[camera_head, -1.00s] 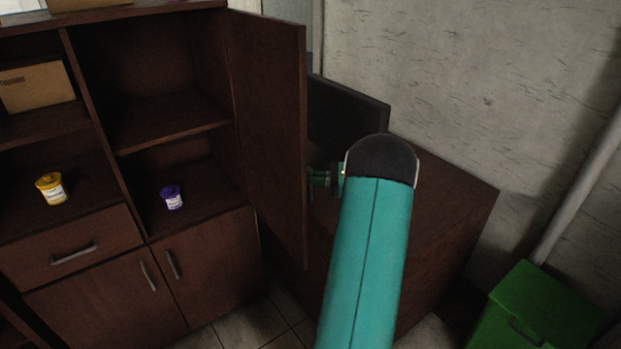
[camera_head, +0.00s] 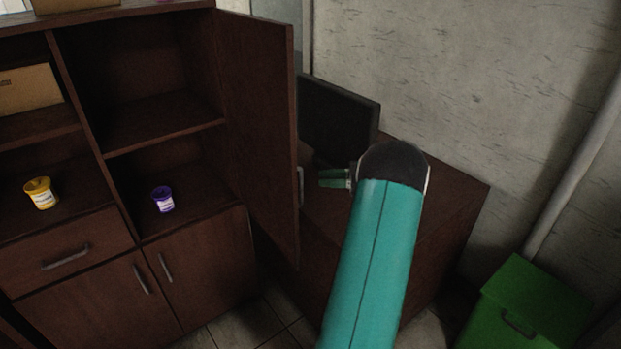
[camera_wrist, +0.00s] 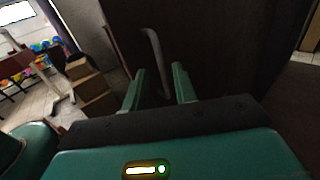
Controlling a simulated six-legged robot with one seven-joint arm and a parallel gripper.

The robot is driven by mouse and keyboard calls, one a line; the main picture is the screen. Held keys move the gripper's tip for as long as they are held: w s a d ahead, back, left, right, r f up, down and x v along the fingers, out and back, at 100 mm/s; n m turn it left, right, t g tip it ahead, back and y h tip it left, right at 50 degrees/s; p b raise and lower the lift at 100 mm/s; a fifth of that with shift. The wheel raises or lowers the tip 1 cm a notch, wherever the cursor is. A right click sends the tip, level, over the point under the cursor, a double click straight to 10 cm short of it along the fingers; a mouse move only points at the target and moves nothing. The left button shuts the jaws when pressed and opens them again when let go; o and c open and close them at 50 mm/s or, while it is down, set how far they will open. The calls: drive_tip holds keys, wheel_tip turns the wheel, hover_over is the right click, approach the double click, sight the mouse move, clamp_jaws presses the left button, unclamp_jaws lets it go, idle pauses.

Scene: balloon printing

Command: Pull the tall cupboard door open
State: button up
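The tall cupboard door (camera_head: 258,130) is dark brown and stands wide open at the right side of the cupboard (camera_head: 150,60) in the head view. Its grey handle (camera_head: 300,187) shows at the door's free edge. My gripper (camera_head: 322,178) is to the right of the handle, apart from it, with its green fingers pointing left at the door. In the wrist view my gripper (camera_wrist: 158,80) has its two fingers spread with nothing held between them. The handle (camera_wrist: 156,55) there is a curved grey bar just beyond the fingertips. The head view hides part of my wrist behind my forearm.
A purple tub (camera_head: 163,199) and a yellow tub (camera_head: 40,193) stand on the cupboard's shelves. A dark desk (camera_head: 440,190) with a black monitor (camera_head: 338,118) is behind my arm. A green bin (camera_head: 525,310) is at the lower right. Cardboard boxes (camera_wrist: 88,85) show in the wrist view.

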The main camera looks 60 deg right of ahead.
drive_tip(key=v, duration=0.6)
drive_tip(key=shift+s, duration=0.15)
idle(0.4)
